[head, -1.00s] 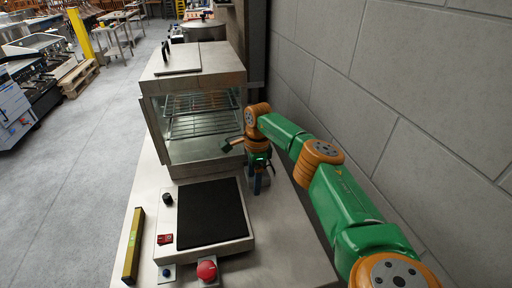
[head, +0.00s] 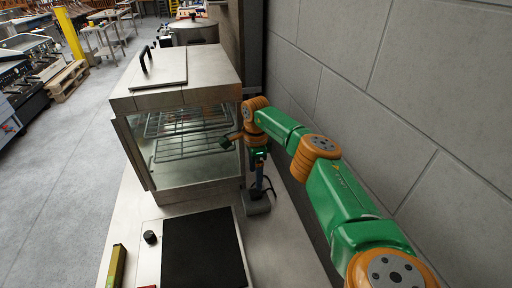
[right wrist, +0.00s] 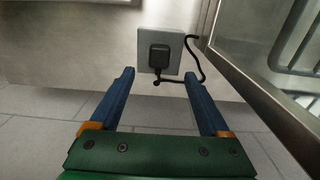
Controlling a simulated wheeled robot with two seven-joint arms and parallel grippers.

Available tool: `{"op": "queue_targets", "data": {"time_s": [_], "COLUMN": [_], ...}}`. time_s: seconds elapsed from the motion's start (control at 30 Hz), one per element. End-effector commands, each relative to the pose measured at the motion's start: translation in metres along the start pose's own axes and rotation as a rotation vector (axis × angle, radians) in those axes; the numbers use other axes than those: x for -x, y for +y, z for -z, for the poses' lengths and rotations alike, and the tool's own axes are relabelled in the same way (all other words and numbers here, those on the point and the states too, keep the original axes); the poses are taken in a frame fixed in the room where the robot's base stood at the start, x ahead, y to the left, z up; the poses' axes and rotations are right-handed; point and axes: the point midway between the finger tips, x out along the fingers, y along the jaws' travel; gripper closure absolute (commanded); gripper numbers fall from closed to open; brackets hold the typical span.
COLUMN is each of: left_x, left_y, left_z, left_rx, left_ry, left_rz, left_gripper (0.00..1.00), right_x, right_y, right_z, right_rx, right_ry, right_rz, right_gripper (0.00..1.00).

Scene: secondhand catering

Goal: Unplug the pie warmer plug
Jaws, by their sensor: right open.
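The pie warmer (head: 184,125) is a steel cabinet with glass sides and wire racks, standing on a steel counter. Its black plug (right wrist: 158,57) sits in a pale square socket plate (right wrist: 146,36) in the right wrist view. A black cord (right wrist: 200,68) loops from the plug to the right. In the head view a grey socket box (head: 257,205) stands beside the warmer's right corner. My right gripper (head: 259,184) is just above it, and its blue fingers (right wrist: 158,75) are open, apart on either side of the plug's line, short of it. My left gripper is not in view.
A flat appliance with a black top (head: 203,252) lies on the counter in front of the warmer. A yellow bar (head: 117,266) is at the counter's left edge. A grey block wall (head: 400,90) stands close on the right.

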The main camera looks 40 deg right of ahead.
Motion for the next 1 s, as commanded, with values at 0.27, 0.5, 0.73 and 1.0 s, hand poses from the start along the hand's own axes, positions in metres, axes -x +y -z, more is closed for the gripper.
{"op": "queue_targets", "data": {"time_s": [0.27, 0.5, 0.73, 1.0], "left_x": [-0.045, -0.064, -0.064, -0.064], "left_y": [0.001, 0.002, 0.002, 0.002], "left_z": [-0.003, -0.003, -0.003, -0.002], "left_rx": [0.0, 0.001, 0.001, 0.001], "left_ry": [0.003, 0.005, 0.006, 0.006], "left_rz": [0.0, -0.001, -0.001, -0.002], "left_gripper": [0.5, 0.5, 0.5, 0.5], "right_x": [-0.048, -0.076, -0.078, -0.078], "right_y": [0.0, 0.0, 0.0, 0.0], "right_z": [0.0, 0.0, 0.0, 0.0], "right_rx": [0.0, 0.0, 0.0, 0.0], "right_ry": [0.001, -0.001, -0.001, -0.001], "right_rz": [0.0, -0.001, 0.0, 0.0], "right_gripper": [0.2, 0.2, 0.2, 0.2]}}
